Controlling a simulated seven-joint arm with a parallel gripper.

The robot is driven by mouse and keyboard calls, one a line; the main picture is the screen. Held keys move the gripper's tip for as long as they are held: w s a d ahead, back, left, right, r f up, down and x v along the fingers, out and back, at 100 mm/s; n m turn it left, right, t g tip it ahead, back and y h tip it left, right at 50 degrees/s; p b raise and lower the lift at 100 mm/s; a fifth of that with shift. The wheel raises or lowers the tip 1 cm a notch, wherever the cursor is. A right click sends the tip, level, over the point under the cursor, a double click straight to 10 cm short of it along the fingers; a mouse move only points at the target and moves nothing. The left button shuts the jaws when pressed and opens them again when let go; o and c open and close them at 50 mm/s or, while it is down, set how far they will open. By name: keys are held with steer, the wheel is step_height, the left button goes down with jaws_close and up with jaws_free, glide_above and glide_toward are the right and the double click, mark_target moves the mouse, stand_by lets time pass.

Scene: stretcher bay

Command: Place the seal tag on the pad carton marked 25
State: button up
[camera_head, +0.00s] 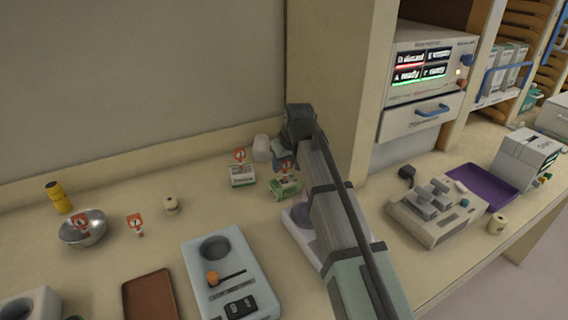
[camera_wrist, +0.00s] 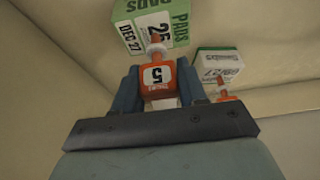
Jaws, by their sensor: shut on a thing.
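In the head view the held tag (camera_head: 287,168) shows just below my gripper (camera_head: 284,156). The green and white pad carton (camera_wrist: 150,22) reads "PADS", 25 and DEC 27. The tag's tip overlaps this carton's edge in the wrist view; I cannot tell whether they touch. In the head view the carton (camera_head: 287,189) lies under the tag, partly behind my arm.
A second white and green carton (camera_head: 243,177) stands close by on the left, with an orange tag (camera_head: 240,156) at it.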

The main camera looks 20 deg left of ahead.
steer(key=shift+f, duration=0.1)
steer(key=o, duration=1)
steer(key=v, duration=1.2)
